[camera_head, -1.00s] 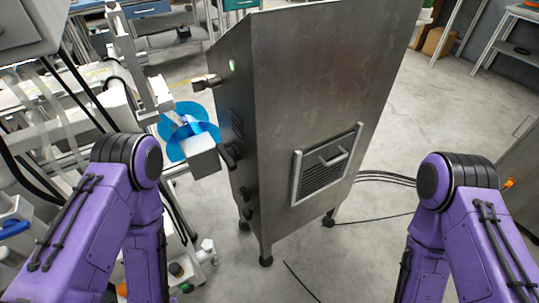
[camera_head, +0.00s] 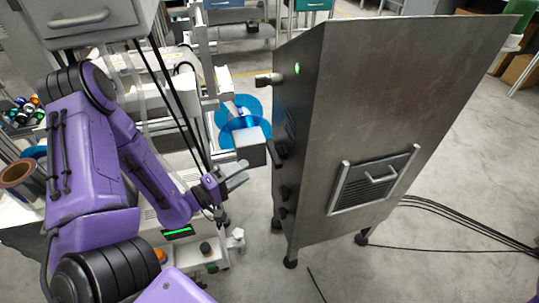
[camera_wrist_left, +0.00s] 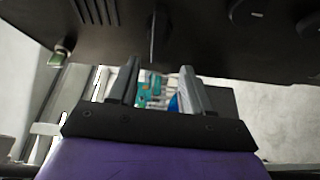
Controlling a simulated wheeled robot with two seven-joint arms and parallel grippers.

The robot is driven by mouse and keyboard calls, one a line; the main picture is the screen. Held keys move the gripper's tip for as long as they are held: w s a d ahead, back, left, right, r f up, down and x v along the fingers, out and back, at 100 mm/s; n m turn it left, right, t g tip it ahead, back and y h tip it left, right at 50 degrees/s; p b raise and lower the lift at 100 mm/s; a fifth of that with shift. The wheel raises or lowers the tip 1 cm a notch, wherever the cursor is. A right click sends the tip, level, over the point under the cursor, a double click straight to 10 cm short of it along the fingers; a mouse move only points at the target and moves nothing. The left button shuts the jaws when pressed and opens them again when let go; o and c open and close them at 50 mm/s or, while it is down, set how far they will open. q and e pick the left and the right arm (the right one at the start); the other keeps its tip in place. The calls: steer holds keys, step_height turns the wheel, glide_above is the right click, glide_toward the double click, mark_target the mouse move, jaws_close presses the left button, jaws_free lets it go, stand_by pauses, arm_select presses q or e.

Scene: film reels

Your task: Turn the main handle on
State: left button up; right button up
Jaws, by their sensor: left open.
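A tall metal cabinet (camera_head: 385,105) stands right of centre in the head view. On its narrow left side are a dark handle-like part (camera_head: 273,153) and dark knobs (camera_head: 284,191) below it. I cannot tell which part is the main handle. My left gripper (camera_head: 238,177) is open and empty, left of that side and a little below the dark handle-like part, apart from it. In the left wrist view the open fingers (camera_wrist_left: 155,88) point toward a dark panel (camera_wrist_left: 190,45) with round knobs (camera_wrist_left: 248,12). My right gripper is out of view.
A blue reel (camera_head: 238,108) and a grey box (camera_head: 251,146) are close to the cabinet's left side. A white machine with a green display (camera_head: 178,232) stands beneath my left arm. Black cables (camera_head: 450,213) lie on the floor at the right.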

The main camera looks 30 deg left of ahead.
mark_target(270, 154)
arm_select(q)
steer(key=b+x, duration=0.1)
steer(key=x, duration=0.9)
steer(key=shift+w+d, duration=0.2)
steer(key=shift+w, duration=0.05)
steer(key=shift+r, duration=0.1)
steer(key=shift+c, duration=0.3)
steer(key=c, duration=0.6)
steer(key=shift+r+p, duration=0.3)
steer(key=shift+p, duration=0.45)
steer(key=shift+c, duration=0.2)
steer(key=shift+f+n, duration=0.25)
steer(key=shift+n, duration=0.15)
steer(key=o, duration=0.7)
